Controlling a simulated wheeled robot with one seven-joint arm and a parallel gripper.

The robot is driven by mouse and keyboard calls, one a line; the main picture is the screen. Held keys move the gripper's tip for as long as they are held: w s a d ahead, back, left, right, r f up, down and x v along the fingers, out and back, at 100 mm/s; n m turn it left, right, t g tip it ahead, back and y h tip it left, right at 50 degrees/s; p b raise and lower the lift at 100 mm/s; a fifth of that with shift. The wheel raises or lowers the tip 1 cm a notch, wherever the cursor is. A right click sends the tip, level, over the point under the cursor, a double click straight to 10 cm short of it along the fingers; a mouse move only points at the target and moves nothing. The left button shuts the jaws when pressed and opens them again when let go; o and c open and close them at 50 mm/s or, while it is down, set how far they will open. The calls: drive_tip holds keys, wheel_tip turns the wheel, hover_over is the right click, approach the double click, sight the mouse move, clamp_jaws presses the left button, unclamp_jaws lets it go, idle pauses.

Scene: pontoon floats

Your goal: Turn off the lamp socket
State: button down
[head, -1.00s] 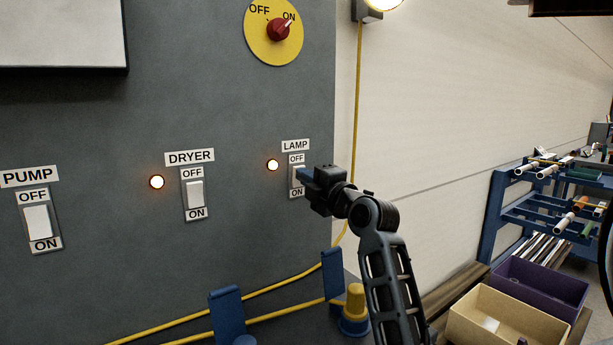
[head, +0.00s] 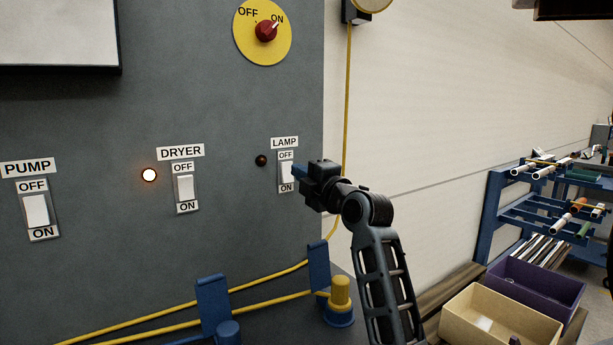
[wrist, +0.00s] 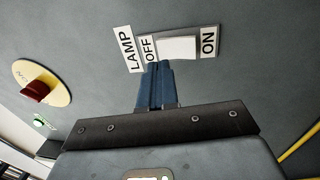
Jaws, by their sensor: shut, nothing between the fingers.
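The lamp switch (head: 286,172) is a white rocker on the grey panel under a LAMP label, with OFF above and ON below. It also shows in the wrist view (wrist: 177,49). The lamp indicator (head: 261,160) beside it is dark. My gripper (head: 299,170) is shut and empty, its blue fingertips at the switch. In the wrist view the fingers (wrist: 157,72) point at the OFF end of the rocker; whether they touch it I cannot tell. The lamp (head: 372,4) at the top edge is partly cut off and looks unlit.
The dryer switch (head: 186,188) has a lit indicator (head: 149,175). The pump switch (head: 37,210) is further left. A red knob (head: 265,31) on a yellow disc is above. Blue brackets (head: 213,305) carry yellow cable below. Bins (head: 500,318) and a blue rack stand right.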

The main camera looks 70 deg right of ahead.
drive_tip(key=s+a+r+b, duration=0.1)
drive_tip(key=s+a+b, duration=0.1)
drive_tip(key=s+a, duration=0.3)
drive_tip(key=s, duration=0.4)
drive_tip(key=shift+a+r, duration=0.2)
drive_tip(key=shift+r, duration=0.1)
drive_tip(key=a+f+m+y, duration=0.1)
drive_tip(key=a+f+m, duration=0.1)
drive_tip(key=a+f, duration=0.5)
drive_tip(key=a+f+m+y, duration=0.1)
drive_tip(key=a+f+m, duration=0.2)
drive_tip(key=a+f, duration=0.4)
drive_tip(key=s+a+f+m+g+y, duration=0.1)
drive_tip(key=a+f+m, duration=0.2)
drive_tip(key=a+f, duration=0.4)
drive_tip(key=shift+f, duration=0.75)
drive_tip(key=s+a+f+m+y, duration=0.2)
drive_tip(key=s+a+f+y, duration=0.1)
drive_tip(key=s+a, duration=0.5)
drive_tip(key=s+a+f+m+g+y, duration=0.1)
drive_tip(key=s+a+f+y, duration=0.2)
drive_tip(key=s+a, duration=0.5)
drive_tip(key=s+y, duration=0.1)
drive_tip(key=s, duration=0.3)
drive_tip(key=shift+s+m, duration=0.4)
